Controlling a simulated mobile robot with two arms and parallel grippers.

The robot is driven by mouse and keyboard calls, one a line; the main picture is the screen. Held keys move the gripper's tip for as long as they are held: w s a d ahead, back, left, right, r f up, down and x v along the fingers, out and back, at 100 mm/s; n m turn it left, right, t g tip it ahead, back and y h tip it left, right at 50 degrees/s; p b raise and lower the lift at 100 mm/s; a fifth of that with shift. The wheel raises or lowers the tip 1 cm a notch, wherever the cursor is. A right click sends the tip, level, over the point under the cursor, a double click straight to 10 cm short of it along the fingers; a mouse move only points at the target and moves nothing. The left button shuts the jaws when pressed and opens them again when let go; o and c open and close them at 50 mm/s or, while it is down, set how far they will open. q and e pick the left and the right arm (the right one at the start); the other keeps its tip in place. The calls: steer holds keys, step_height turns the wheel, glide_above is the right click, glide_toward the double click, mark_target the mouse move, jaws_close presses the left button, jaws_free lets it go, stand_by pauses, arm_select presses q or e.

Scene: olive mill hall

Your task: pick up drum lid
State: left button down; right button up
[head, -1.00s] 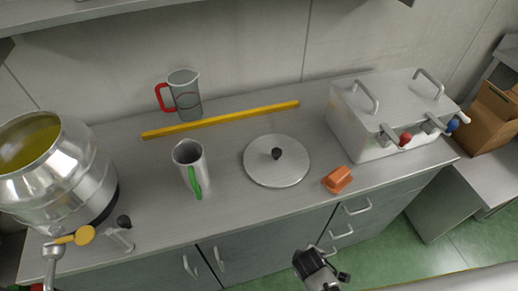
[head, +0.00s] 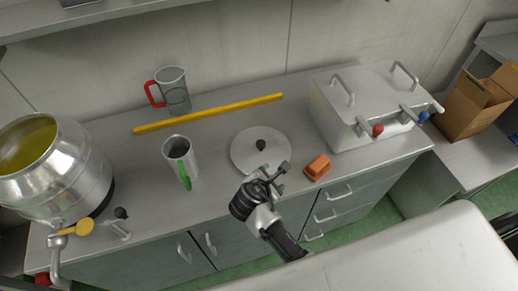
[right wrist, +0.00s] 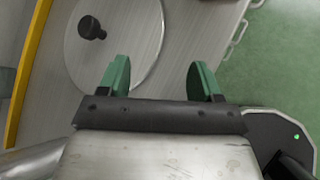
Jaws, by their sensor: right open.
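The drum lid (head: 247,139) is a flat, round grey metal disc with a black knob (head: 261,144). It lies flat on the steel counter. In the right wrist view the lid (right wrist: 132,55) is at the upper left, knob (right wrist: 91,28) up and left of the fingers. My right gripper (head: 272,178) is open and empty, near the lid's front right edge in the head view. Its green fingers (right wrist: 157,78) are apart, and the knob is not between them. The gripper hides a little of the lid's front edge. My left gripper is out of view.
An orange block (head: 317,167) sits right of the lid, close to my gripper. A green-handled jug (head: 178,150) stands left, a yellow bar (head: 210,111) lies behind. A lidded steel box (head: 345,120) is at right, a steel drum (head: 55,170) at far left.

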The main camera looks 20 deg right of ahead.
mark_target(259, 148)
steer(key=w+a+n+t, duration=0.1)
steer(key=w+n, duration=0.1)
steer(key=w+a+r+n+t, duration=0.1)
steer(key=a+n, duration=0.1)
steer(key=w+a+r+n+h, duration=0.1)
steer(key=w+n, duration=0.1)
steer(key=shift+w+a+n+t, duration=0.15)
steer(key=shift+w+n+t, duration=0.15)
steer(key=shift+n+t, duration=0.1)
steer(key=shift+w+a+n, duration=0.2)
steer(key=shift+w+n, duration=0.1)
steer(key=shift+w+d+f+t+b, duration=0.1)
steer(key=shift+w+f+t+b, duration=0.1)
steer(key=shift+t+b, duration=0.1)
steer(key=b+x, duration=0.3)
steer(key=x, duration=0.2)
steer(key=shift+d+b, duration=0.1)
steer(key=shift+b, duration=0.3)
steer(key=b+x, duration=0.4)
steer(key=shift+w+d, duration=0.15)
steer(key=shift+w+d+b, duration=0.2)
steer(key=shift+w+b, duration=0.15)
steer(key=shift+b, duration=0.05)
steer(key=shift+r, duration=0.1)
steer(key=shift+s, duration=0.1)
steer(key=shift+c, duration=0.3)
